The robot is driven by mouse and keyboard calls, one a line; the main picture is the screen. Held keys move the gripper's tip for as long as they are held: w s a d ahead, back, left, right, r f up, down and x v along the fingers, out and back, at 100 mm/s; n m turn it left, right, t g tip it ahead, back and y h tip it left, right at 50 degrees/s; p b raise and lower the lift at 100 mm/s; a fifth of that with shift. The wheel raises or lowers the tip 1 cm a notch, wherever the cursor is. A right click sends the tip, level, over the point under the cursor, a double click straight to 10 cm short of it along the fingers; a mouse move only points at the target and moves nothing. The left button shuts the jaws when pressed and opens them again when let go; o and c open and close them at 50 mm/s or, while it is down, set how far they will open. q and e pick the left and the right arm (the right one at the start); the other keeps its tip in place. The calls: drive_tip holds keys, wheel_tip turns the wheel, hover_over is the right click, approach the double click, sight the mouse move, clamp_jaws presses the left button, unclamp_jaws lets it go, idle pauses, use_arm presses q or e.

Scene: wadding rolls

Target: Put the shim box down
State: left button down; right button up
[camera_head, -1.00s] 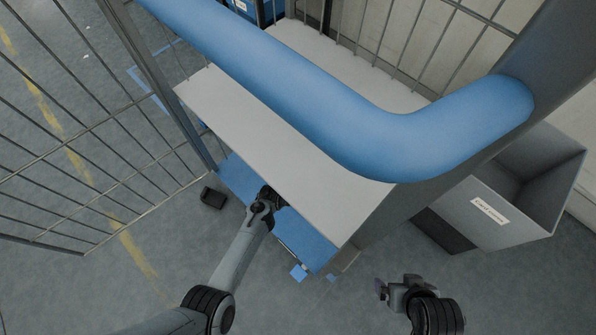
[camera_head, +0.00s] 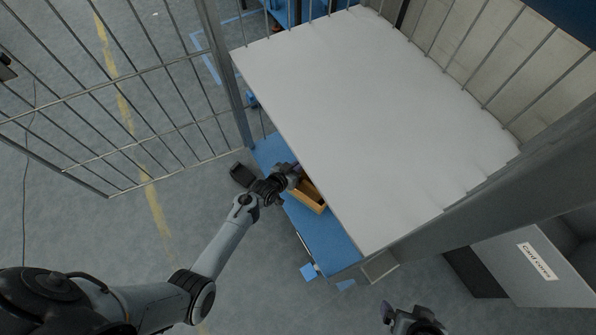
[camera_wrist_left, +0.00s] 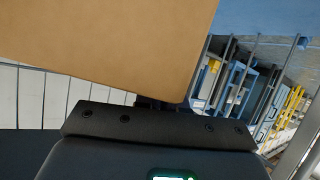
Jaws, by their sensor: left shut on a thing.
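The shim box (camera_head: 309,194) is a tan open-topped box, partly hidden under the edge of the pale upper board. It is at the blue lower shelf (camera_head: 328,228); I cannot tell whether it touches the shelf. In the left wrist view the box's tan side (camera_wrist_left: 110,40) fills the upper left, right in front of the gripper. My right gripper (camera_head: 402,312) is at the bottom edge, away from the shelf, and its jaws are not clear.
The pale upper board (camera_head: 370,110) overhangs the blue shelf. A wire mesh panel (camera_head: 110,100) stands on the left. A grey bin labelled "Card cores" (camera_head: 510,265) is at the lower right.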

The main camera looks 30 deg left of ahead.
use_arm(q)
wheel_tip(320, 180, down, 4)
drive_tip(key=b, duration=0.3)
drive_tip(key=shift+r, duration=0.1)
drive_tip(key=shift+s+f, duration=0.2)
drive_tip(key=shift+s, duration=0.15)
drive_tip(key=c, duration=1.2)
unclamp_jaws()
drive_tip(key=shift+c, duration=0.2)
use_arm(e)
drive_tip(key=f, duration=0.3)
drive_tip(key=shift+s+f, duration=0.3)
drive_tip(key=shift+s, duration=0.05)
use_arm(q)
drive_tip(key=shift+s, duration=0.1)
